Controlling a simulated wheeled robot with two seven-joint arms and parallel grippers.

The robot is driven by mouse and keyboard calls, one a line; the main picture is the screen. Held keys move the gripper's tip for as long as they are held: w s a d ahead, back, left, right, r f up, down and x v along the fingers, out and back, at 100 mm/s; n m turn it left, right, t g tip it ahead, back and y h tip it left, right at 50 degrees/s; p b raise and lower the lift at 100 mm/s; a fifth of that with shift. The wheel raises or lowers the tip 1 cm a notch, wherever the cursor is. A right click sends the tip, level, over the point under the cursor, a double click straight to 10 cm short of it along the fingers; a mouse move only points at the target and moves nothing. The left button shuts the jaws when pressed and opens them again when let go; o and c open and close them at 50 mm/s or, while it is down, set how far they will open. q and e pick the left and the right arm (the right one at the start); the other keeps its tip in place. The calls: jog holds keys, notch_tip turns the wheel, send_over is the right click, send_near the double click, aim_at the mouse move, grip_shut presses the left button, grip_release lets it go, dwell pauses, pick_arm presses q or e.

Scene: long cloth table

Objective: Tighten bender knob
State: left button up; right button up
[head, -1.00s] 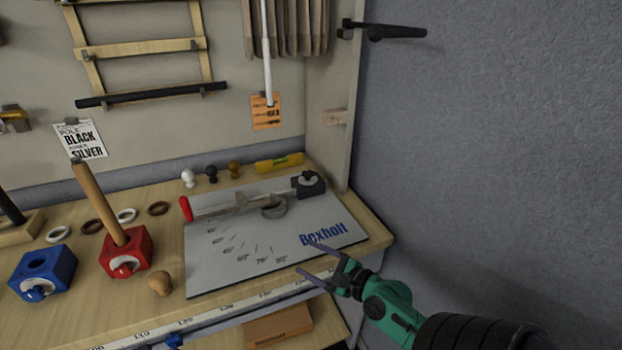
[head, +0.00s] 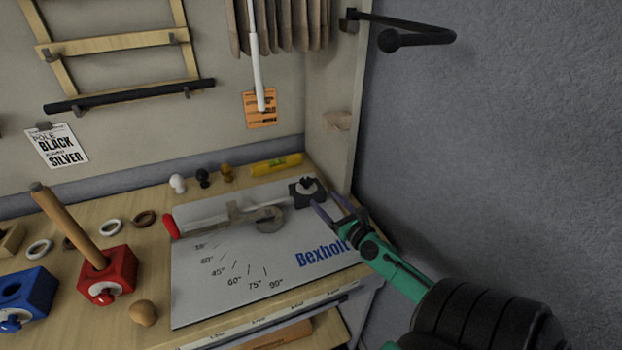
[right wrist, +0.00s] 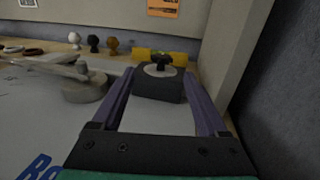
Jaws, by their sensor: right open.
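The bender is a grey plate (head: 215,285) with angle marks and blue "Bexholt" lettering, lying on the workbench. Its black clamp block with a dark knob (head: 306,184) stands at the plate's back right corner. In the right wrist view the knob (right wrist: 161,61) sits on a pale disc on top of the block (right wrist: 158,86). The bender's lever has a red grip (head: 171,227) at the left, and a round grey former (head: 268,218) sits mid-plate. My right gripper (head: 328,204) is open and empty, just in front and right of the block, with the knob ahead between its purple fingers. My left gripper is out of view.
A yellow level (head: 276,165) and several small finials (head: 202,178) lie behind the plate. A red block (head: 108,278) holding a wooden pole and a blue block (head: 27,293) stand left. An upright side panel (head: 335,100) is close on the right.

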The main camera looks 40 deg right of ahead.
aim_at(310, 184)
jog(key=w, duration=0.2)
jog(key=w+d, duration=0.1)
jog(key=w, duration=0.2)
jog(key=shift+d+f, duration=0.15)
jog(key=shift+f, duration=0.05)
jog(key=w, duration=0.3)
jog(key=shift+d+f, duration=0.15)
jog(key=shift+d, duration=0.1)
jog(key=shift+w, duration=0.55)
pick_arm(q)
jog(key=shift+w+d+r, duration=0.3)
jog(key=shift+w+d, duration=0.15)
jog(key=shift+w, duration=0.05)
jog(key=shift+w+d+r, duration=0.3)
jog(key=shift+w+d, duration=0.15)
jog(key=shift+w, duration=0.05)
pick_arm(e)
jog(key=shift+c, duration=1.2)
grip_shut()
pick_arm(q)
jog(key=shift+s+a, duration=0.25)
